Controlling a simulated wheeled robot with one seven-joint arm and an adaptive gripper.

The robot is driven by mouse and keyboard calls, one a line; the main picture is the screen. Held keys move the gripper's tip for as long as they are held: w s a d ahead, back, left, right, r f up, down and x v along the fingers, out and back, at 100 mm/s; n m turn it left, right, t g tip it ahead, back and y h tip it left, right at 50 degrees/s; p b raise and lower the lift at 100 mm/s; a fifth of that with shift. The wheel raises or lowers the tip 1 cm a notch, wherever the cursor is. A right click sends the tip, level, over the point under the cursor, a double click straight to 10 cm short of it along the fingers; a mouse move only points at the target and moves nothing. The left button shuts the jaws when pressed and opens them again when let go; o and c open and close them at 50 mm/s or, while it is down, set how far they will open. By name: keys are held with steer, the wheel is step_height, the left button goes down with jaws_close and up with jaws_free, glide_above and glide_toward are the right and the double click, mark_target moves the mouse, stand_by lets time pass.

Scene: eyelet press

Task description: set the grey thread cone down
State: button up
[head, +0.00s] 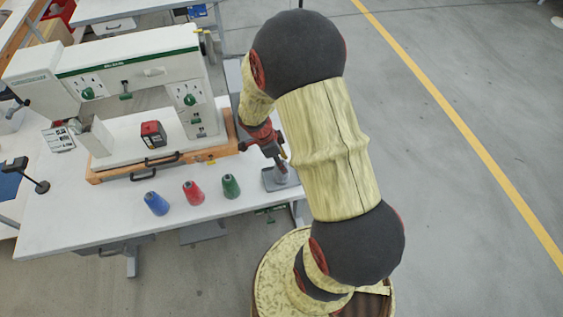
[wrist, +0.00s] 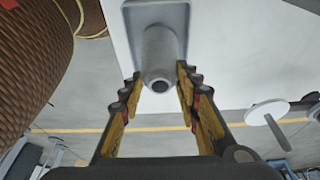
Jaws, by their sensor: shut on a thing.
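The grey thread cone (wrist: 160,60) is between the fingers of my gripper (wrist: 160,82) in the wrist view, its narrow holed end toward the camera. My gripper is shut on it near that end. The cone's wide end is over a grey square plate (wrist: 134,16); I cannot tell whether it touches. In the head view my gripper (head: 277,155) is above the right end of the white table (head: 110,222), and the grey plate (head: 270,184) lies below it. The cone is largely hidden there.
Blue (head: 156,203), red (head: 193,192) and green (head: 231,186) cones stand in a row left of the plate. A white machine (head: 135,65) on an orange-edged base (head: 110,178) stands behind them. The table's right edge is close to the plate.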

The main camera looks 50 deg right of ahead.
steer(key=shift+f, duration=0.15)
steer(key=o, duration=1.2)
steer(key=a+r+n+t+p, duration=0.15)
steer(key=a+r+n, duration=0.4)
steer(key=r, duration=0.75)
steer(key=a+r+n+t, duration=0.2)
steer(key=a+r+n, duration=0.4)
steer(key=r, duration=0.6)
steer(key=s+a+r+n+t+y, duration=0.1)
steer(key=s+a+r+n, duration=0.1)
steer(key=a+r+n, duration=0.1)
steer(key=s+a+r+n+t+y, duration=0.1)
steer(key=s+a+r+n, duration=0.2)
steer(key=a+n, duration=0.1)
steer(key=s+a+r+n+t, duration=0.2)
steer(key=a+r+n, duration=0.1)
steer(key=n, duration=0.3)
steer(key=shift+s+a+r+y, duration=0.15)
steer(key=shift+a+y, duration=0.05)
steer(key=shift+a, duration=0.15)
steer(key=shift+s+a+r+y, duration=0.1)
steer(key=shift+s+a+y, duration=0.1)
steer(key=shift+a, duration=0.1)
steer(key=shift+w, duration=0.1)
